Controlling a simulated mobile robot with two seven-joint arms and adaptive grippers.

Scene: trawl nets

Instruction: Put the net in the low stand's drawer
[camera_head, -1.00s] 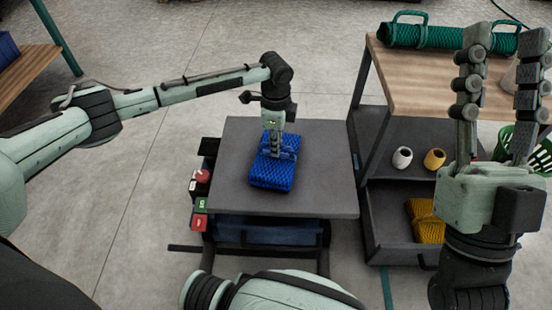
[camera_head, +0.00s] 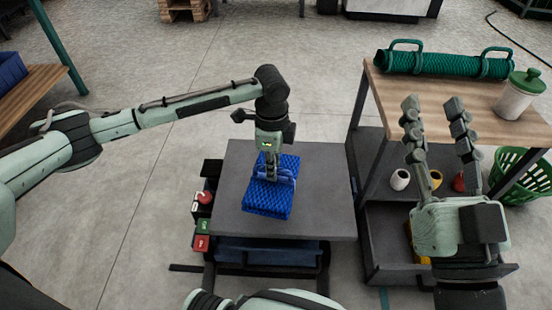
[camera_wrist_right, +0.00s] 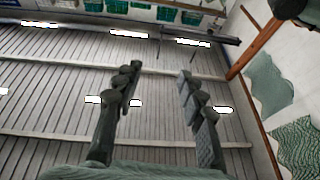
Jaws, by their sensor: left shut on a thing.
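A folded blue net (camera_head: 266,202) is on or just above the grey top (camera_head: 322,218) of a low cart-like stand. My left gripper (camera_head: 272,177) comes down from above and is shut on the net's upper part. Whether the net still touches the top is hard to tell. A dark blue part (camera_head: 265,252) shows under the grey top; I cannot tell if it is a drawer. An open dark drawer or tray (camera_head: 384,262) is low at the right, partly hidden by my right gripper (camera_head: 432,103), which is open and empty. It also shows empty in the right wrist view (camera_wrist_right: 157,75).
A wood-topped bench (camera_head: 440,92) at the right bears a green rolled net (camera_head: 445,65) and a lidded jar (camera_head: 518,97). White (camera_head: 400,179) and yellow (camera_head: 436,179) spools stand on its shelf. A green basket (camera_head: 525,180) is at far right. Red and green controls (camera_head: 202,243) flank the stand.

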